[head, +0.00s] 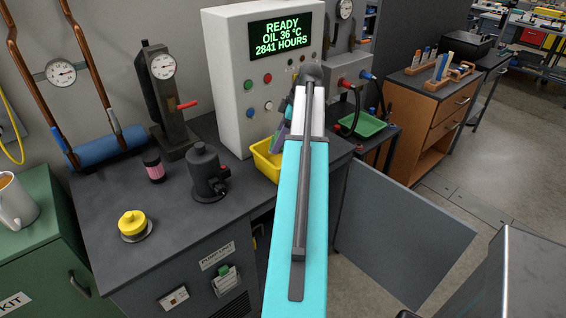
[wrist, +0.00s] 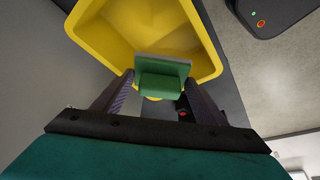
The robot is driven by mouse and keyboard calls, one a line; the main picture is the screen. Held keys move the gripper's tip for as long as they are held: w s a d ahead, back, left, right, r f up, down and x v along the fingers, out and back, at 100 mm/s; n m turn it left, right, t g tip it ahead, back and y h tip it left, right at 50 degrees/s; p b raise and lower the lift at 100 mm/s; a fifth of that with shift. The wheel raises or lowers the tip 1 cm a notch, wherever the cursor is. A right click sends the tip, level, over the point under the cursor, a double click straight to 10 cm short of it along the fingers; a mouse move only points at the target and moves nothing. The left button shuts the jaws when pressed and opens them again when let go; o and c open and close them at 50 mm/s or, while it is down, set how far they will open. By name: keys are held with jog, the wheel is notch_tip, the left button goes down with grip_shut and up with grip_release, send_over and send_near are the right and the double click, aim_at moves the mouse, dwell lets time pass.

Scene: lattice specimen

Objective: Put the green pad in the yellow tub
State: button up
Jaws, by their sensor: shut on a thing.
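My gripper (wrist: 158,92) is shut on the green pad (wrist: 160,82), which sits between the two fingertips in the wrist view. The yellow tub (wrist: 208,67) lies just beyond the pad, its open inside facing the camera. The pad overlaps the tub's near side in that view; whether it touches the tub I cannot tell. In the head view the yellow tub (head: 264,163) stands on the dark bench top by the white control box, partly hidden behind my turquoise arm. The pad is not clear in the head view, where my arm and gripper cover that spot.
The white control box (head: 235,100) with its lit display stands behind the tub. A dark pump-like fitting (head: 207,176) and a yellow knob (head: 132,222) stand left on the bench. A green tray (head: 363,125) is to the right. The bench's front middle is clear.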

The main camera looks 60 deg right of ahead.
jog(key=shift+s+f+p, duration=0.1)
jog(key=shift+f+p, duration=0.6)
jog(key=shift+f, duration=2.2)
jog(key=shift+f, duration=0.1)
jog(key=shift+f+p, duration=0.55)
jog(key=shift+f, duration=1.2)
jog(key=shift+f, duration=0.15)
jog(key=o, duration=0.7)
jog(key=shift+r, duration=0.2)
jog(key=shift+r, duration=0.1)
